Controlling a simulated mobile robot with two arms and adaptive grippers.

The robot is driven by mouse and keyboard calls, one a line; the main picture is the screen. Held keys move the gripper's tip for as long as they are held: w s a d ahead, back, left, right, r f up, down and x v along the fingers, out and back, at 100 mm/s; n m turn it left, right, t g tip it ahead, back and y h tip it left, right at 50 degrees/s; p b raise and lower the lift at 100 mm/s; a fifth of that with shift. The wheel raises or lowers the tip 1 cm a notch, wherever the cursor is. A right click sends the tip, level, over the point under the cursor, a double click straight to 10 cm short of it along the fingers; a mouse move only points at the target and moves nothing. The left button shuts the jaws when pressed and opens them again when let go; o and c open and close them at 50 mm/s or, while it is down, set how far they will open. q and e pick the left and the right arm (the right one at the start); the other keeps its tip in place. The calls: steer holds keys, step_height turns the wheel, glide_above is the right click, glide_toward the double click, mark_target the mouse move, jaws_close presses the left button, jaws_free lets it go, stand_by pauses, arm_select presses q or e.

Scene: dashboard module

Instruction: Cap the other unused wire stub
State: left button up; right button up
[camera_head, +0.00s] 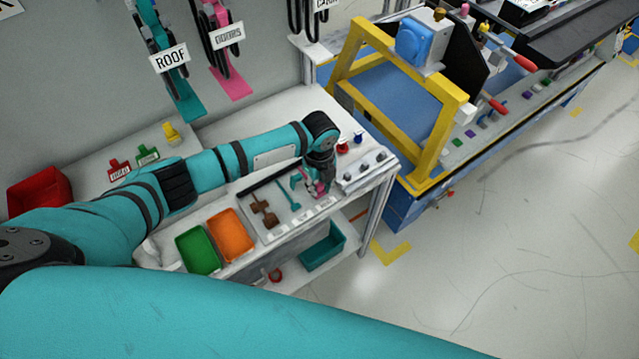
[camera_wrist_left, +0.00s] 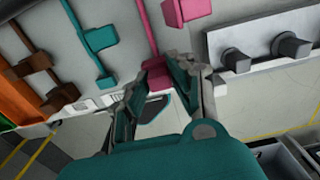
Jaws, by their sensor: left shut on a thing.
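My left gripper (camera_head: 318,190) is over the right part of the bench board. In the left wrist view its fingers (camera_wrist_left: 160,88) are closed around the lower end of a pink piece (camera_wrist_left: 157,76). A thin pink rod (camera_wrist_left: 149,38) runs up from that piece, and a pink block (camera_wrist_left: 185,10) is above it. The fingers hide part of the pink piece. Dark caps or knobs (camera_head: 365,167) sit on a white strip at the board's right; two show in the left wrist view (camera_wrist_left: 290,45). I cannot make out a bare wire stub. My right gripper is not in view.
Teal (camera_head: 290,193) and brown (camera_head: 265,212) pieces lie left of the gripper. A green bin (camera_head: 197,248) and an orange bin (camera_head: 232,234) stand at the bench's left front. A yellow frame (camera_head: 440,145) rises beyond the bench's right end.

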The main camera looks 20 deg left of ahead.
mark_target(319, 185)
arm_select(q)
steer(key=shift+f, duration=0.25)
steer(key=o, duration=0.8)
steer(key=shift+o, duration=0.2)
steer(key=shift+r, duration=0.15)
step_height(319, 185, up, 12)
